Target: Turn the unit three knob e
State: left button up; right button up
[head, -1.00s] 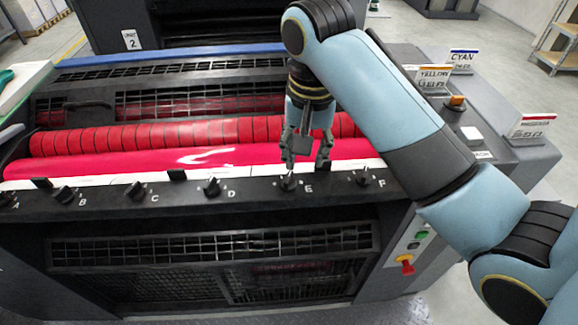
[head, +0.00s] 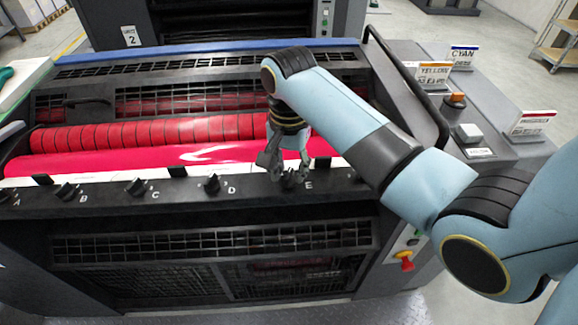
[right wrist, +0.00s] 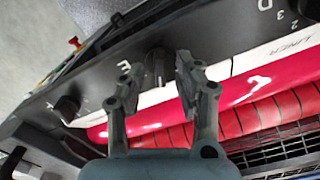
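Knob E (head: 289,181) is a small black knob on the dark front rail of the near ink unit, left of its printed letter E. My right gripper (head: 287,170) is at this knob, pointing down, with its fingers apart. In the right wrist view, knob E (right wrist: 157,66) shows between and just beyond the spread fingertips of the gripper (right wrist: 156,76). I cannot tell whether either finger touches the knob. My left gripper is not in view.
Knob D (head: 212,184) and knob C (head: 136,187) sit left along the rail. Knob F (right wrist: 68,106) shows in the right wrist view. A red roller (head: 150,135) lies behind the rail. A red-yellow switch (head: 404,257) is at lower right.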

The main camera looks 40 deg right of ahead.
jog(key=shift+f, duration=0.1)
grip_shut()
jog(key=shift+n, duration=0.3)
jog(key=n, duration=0.4)
jog(key=shift+w, duration=0.1)
jog(key=n, duration=0.5)
jog(key=shift+a, duration=0.1)
jog(key=shift+n, duration=0.3)
dwell(0.5)
grip_release()
